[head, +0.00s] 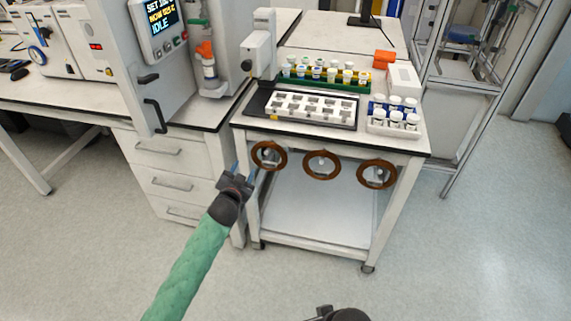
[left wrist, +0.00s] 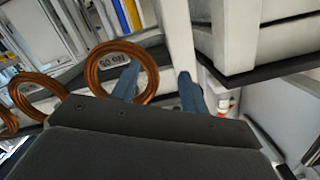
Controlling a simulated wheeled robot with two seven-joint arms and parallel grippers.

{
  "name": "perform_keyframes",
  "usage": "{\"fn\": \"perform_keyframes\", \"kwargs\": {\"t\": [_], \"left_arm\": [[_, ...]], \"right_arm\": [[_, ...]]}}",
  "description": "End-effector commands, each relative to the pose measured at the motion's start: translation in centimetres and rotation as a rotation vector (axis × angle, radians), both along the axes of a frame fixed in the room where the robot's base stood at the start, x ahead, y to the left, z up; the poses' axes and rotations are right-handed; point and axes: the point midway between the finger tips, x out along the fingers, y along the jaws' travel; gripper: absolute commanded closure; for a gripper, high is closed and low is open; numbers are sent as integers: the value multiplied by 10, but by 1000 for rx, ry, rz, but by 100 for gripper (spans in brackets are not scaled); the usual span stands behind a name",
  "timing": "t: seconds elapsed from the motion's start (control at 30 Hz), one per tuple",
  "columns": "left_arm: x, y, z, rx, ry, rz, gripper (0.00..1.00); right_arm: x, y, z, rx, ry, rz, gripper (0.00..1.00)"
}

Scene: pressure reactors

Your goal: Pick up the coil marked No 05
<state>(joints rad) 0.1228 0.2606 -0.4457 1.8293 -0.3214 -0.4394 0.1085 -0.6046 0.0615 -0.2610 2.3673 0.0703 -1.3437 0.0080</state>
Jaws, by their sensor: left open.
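Three copper-brown coils hang in a row at the front edge of the cart. The leftmost coil in the head view (head: 269,155) is the near one in the left wrist view (left wrist: 92,72), where a tag reading No 05 (left wrist: 112,60) shows upside down through its ring. My left gripper (head: 247,171) is open and close to this coil. In the left wrist view its blue fingers (left wrist: 158,76) lie either side of the coil's right rim, one seen against the ring's opening. I cannot tell whether they touch it. A dark part of my right gripper (head: 325,312) shows at the bottom edge.
The middle coil (head: 322,165) and right coil (head: 377,174) hang beside it. The cart top holds a black-and-white block tray (head: 310,109), a green vial rack (head: 340,85) and a white vial rack (head: 393,130). A drawer cabinet (head: 165,165) stands to the left. The floor in front is clear.

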Motion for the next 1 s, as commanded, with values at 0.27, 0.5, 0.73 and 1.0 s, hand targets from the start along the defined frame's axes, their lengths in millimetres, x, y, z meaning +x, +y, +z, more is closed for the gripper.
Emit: {"fn": "perform_keyframes", "kwargs": {"t": [0.27,0.5,0.73,1.0], "left_arm": [[-2,-9,23,-30,-95,-49,55],[7,-15,28,-53,-106,-60,55],[27,-22,28,-52,-105,-61,55],[60,-32,32,-53,-104,-59,55]], "right_arm": [[-15,-3,5,-15,76,17,64],[-19,-6,7,-26,100,19,64],[-21,-12,14,-39,114,14,64],[-27,-27,31,-72,152,0,64]]}}
